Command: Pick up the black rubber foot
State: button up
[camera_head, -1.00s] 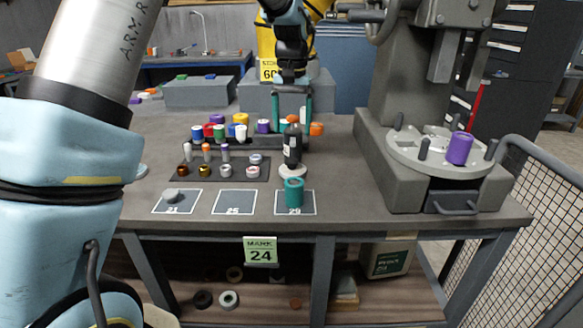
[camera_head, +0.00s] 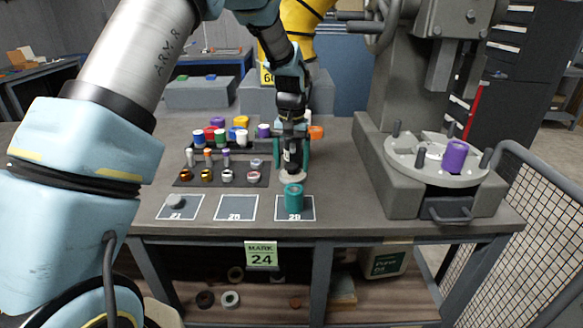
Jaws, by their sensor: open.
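A black upright piece (camera_head: 292,160), the likeliest match for the black rubber foot, stands on a pale round base (camera_head: 292,177) behind the teal cylinder (camera_head: 294,196). Its upper part is hidden by my gripper. My gripper (camera_head: 292,153) points down over it, with teal fingers open, one to each side of the piece. I cannot tell whether the fingers touch it.
The teal cylinder stands on the square marked 29, close in front of my gripper. A dark tray (camera_head: 215,178) with small parts and a row of coloured caps lie to the left. A press with a round plate (camera_head: 410,160) and purple cylinder (camera_head: 454,156) stands right. The middle square (camera_head: 237,208) is empty.

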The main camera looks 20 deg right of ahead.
grip_shut()
dwell(0.5)
jog(key=shift+r, duration=0.15)
